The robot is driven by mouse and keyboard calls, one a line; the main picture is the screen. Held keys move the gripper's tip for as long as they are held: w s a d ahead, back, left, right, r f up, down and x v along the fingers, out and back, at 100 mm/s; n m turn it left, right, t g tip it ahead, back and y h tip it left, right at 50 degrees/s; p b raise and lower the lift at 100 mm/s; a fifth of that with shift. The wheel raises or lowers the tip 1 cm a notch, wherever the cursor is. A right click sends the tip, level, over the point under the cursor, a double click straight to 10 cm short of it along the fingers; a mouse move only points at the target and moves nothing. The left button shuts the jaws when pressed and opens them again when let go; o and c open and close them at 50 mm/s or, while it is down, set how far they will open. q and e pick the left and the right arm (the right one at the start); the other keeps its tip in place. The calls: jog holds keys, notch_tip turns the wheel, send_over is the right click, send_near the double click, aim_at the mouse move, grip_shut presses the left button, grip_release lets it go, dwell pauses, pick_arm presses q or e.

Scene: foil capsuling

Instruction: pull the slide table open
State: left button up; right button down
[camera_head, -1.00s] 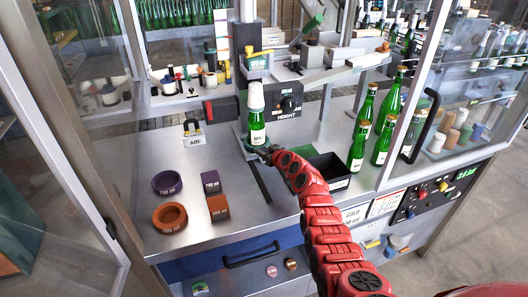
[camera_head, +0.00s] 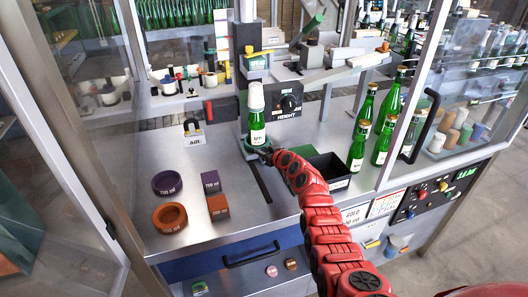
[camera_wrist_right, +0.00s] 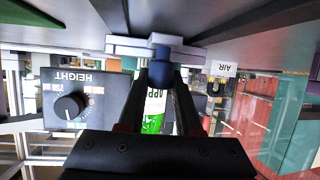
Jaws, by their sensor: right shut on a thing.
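The slide table (camera_head: 246,148) is a small grey plate on the steel worktop, at the far end of a dark slot. A green bottle (camera_head: 257,133) with a white cap stands upright on it, under the press head. My right gripper (camera_head: 264,154) is at the plate's front edge. In the right wrist view, which is upside down, its two fingers (camera_wrist_right: 161,72) are shut on the blue-grey knob (camera_wrist_right: 163,40) of the slide table. My left gripper is not in view.
The dark slot (camera_head: 262,184) runs forward over clear worktop. A black bin (camera_head: 328,170) and green bottles (camera_head: 358,146) stand to the right. Purple (camera_head: 167,183) and orange (camera_head: 170,217) rings and two small blocks lie at left. The HEIGHT dial box (camera_head: 289,100) is behind.

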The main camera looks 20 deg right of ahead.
jog(key=shift+s, duration=0.1)
jog(key=shift+s+r, duration=0.1)
jog(key=shift+s, duration=0.35)
jog(key=s, duration=0.3)
jog(key=s+p, duration=0.1)
jog(key=s, duration=0.3)
jog(key=shift+d, duration=0.2)
jog(key=s+b, duration=0.1)
jog(key=s, duration=0.4)
jog(key=s+b, duration=0.1)
jog(key=s, duration=0.4)
jog(key=shift+d+f, duration=0.15)
jog(key=shift+f, duration=0.05)
jog(key=shift+s+r+b, duration=0.1)
jog(key=shift+s+b, duration=0.2)
jog(key=shift+s, duration=0.35)
